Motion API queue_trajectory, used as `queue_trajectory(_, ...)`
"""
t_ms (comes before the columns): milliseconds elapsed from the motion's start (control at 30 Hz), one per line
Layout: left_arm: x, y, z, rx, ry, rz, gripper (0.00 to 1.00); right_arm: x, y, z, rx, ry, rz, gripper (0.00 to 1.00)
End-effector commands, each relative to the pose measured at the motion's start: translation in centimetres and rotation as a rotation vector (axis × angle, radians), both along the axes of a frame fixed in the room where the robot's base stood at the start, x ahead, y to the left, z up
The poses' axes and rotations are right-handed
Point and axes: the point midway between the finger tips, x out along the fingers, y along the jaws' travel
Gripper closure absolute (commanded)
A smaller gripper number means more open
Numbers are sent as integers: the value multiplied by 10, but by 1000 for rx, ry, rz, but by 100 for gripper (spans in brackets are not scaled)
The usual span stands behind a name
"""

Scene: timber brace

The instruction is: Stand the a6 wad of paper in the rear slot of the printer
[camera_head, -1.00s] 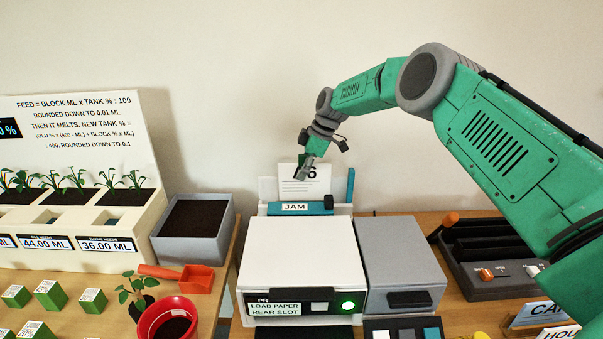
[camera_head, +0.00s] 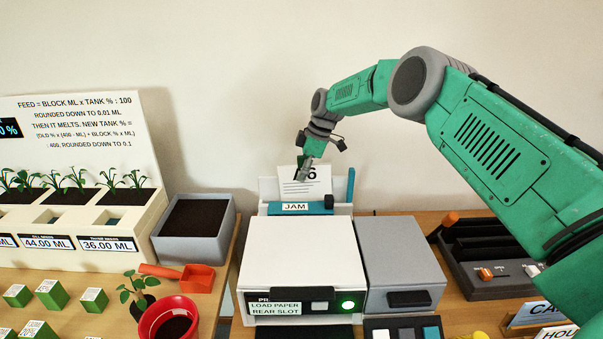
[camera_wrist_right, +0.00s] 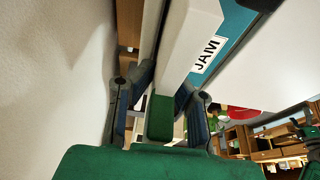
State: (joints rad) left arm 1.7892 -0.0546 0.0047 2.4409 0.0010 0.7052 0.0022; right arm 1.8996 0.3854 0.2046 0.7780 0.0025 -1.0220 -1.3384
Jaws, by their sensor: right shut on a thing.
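The a6 wad of paper (camera_head: 297,188) is a white sheet stack marked A6, standing upright behind the teal JAM bar (camera_head: 275,208) of the white printer (camera_head: 302,255). My right gripper (camera_head: 305,164) reaches down from above and is shut on the wad's upper part. The wad's lower edge is hidden behind the bar, so I cannot tell how deep it sits in the rear slot. In the right wrist view my right gripper's fingers (camera_wrist_right: 165,85) show near the white slab and the JAM label (camera_wrist_right: 206,53). My left gripper is not in view.
A teal upright (camera_head: 350,185) stands right of the wad. A grey box (camera_head: 400,255) adjoins the printer on the right. A grey soil bin (camera_head: 195,230) and a red pot (camera_head: 170,318) are at the left. The wall is close behind the printer.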

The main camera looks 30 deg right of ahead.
Motion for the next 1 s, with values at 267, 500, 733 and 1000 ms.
queue_trajectory(267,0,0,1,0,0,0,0,0,-1,0,-7,4,-1,86)
queue_trajectory(500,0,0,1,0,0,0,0,0,-1,0,-7,4,-1,65)
queue_trajectory(733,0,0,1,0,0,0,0,0,-1,0,-6,5,-1,44)
queue_trajectory(1000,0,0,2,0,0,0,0,0,-1,2,-6,4,-1,44)
